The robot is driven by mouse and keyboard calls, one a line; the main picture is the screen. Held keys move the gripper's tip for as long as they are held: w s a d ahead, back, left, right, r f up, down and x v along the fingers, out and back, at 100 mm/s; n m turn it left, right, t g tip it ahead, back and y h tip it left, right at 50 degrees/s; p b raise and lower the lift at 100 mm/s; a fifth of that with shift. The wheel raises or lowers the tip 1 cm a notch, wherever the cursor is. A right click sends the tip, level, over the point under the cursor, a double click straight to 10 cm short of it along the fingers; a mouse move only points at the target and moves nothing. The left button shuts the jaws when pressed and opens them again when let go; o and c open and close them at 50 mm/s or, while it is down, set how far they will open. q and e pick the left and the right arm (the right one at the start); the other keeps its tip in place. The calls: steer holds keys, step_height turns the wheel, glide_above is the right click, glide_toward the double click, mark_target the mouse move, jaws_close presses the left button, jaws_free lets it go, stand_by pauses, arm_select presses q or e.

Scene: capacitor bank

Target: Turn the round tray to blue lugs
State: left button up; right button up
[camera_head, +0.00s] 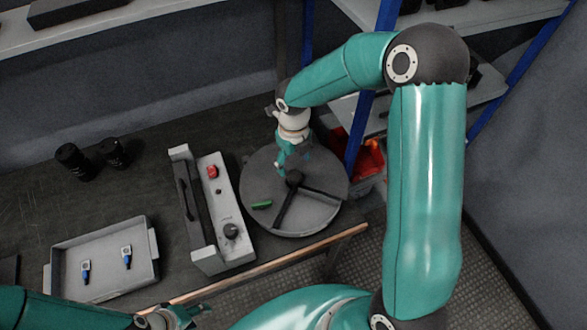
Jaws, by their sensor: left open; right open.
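The round tray (300,222) is a grey disc on the table with dark dividers and a dark centre knob (294,179). A green piece (262,204) lies in its left front section. My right gripper (283,168) is open over the back of the round tray, close to the knob; I cannot tell whether it touches anything. It hides part of the back section. Two blue-ended lugs, one on the left (86,271) and one on the right (127,257), lie in a grey rectangular tray (151,243). My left gripper (197,311) is open and empty by the table's front edge.
A grey device (205,255) with a red button (212,172) and a black knob (231,231) stands between the two trays. Two black cylinders (75,162) stand at the back left. A red bin (370,160) and a blue-posted shelf are behind right.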

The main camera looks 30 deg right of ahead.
step_height(320, 180, up, 6)
stand_by(0.7)
